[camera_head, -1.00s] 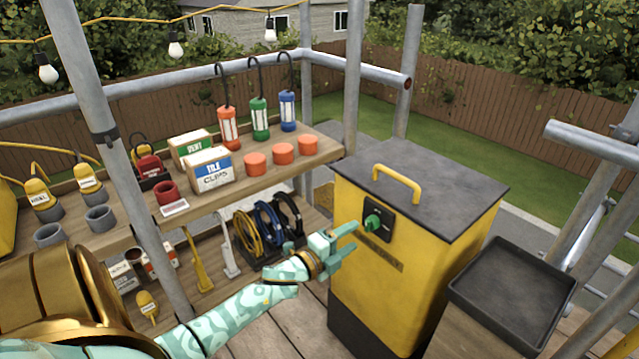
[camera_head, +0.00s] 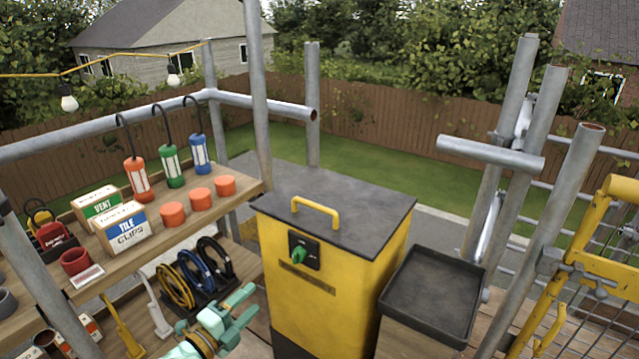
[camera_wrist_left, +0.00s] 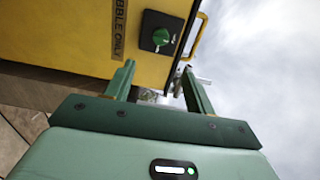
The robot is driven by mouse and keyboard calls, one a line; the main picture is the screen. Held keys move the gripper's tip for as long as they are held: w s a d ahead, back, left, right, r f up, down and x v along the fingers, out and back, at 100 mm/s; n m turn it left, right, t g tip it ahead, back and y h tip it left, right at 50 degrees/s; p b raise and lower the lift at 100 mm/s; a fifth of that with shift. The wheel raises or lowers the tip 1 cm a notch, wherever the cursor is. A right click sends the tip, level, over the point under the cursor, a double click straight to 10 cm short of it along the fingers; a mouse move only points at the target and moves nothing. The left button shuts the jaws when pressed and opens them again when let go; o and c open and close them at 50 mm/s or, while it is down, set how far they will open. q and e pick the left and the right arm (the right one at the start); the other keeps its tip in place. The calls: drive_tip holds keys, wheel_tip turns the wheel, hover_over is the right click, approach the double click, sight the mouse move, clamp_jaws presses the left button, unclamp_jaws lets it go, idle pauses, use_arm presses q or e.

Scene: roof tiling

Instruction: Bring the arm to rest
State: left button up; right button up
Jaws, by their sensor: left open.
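My left gripper (camera_head: 240,308) is open and empty in the head view, low in front of the yellow box. Its two mint fingers point up and to the right, apart from the box. In the left wrist view, the gripper (camera_wrist_left: 160,88) shows its two green fingers spread with nothing between them. The yellow box (camera_head: 335,305) has a dark lid with a yellow handle (camera_head: 315,211) and a green knob (camera_head: 299,254) on its front. The knob also shows ahead of the fingers in the left wrist view (camera_wrist_left: 161,37). My right gripper is not in view.
A wooden shelf (camera_head: 150,235) at the left holds lamps, orange pucks and boxes, with coiled cables (camera_head: 195,272) below. A black tray (camera_head: 432,297) stands right of the yellow box. Scaffold poles and a yellow gate frame (camera_head: 600,265) stand at the right.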

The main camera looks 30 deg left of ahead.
use_arm(q)
drive_tip(key=s+a+f+n+g+y, duration=0.1)
drive_tip(key=s+f+n+g+y, duration=0.2)
drive_tip(key=f, duration=0.6)
drive_tip(key=s+a+f+n+g, duration=0.1)
drive_tip(key=s+f+n+g, duration=0.25)
drive_tip(key=f+n, duration=0.4)
drive_tip(key=s+d+f+n+g+p, duration=0.2)
drive_tip(key=s+d+f+g, duration=0.15)
drive_tip(key=s+f, duration=0.75)
drive_tip(key=s+d+f+g+p, duration=0.1)
drive_tip(key=s+d, duration=0.3)
drive_tip(key=s, duration=0.6)
drive_tip(key=s+d+f+n+g+h+p, duration=0.1)
drive_tip(key=s+d+f+g+p, duration=0.1)
drive_tip(key=s, duration=0.8)
drive_tip(key=s+d+f+n+g+p, duration=0.1)
drive_tip(key=s+d+f+g, duration=0.2)
drive_tip(key=s, duration=0.7)
drive_tip(key=shift+d+f+g+h, duration=0.35)
drive_tip(key=shift+d+g, duration=0.65)
drive_tip(key=shift+d, duration=0.9)
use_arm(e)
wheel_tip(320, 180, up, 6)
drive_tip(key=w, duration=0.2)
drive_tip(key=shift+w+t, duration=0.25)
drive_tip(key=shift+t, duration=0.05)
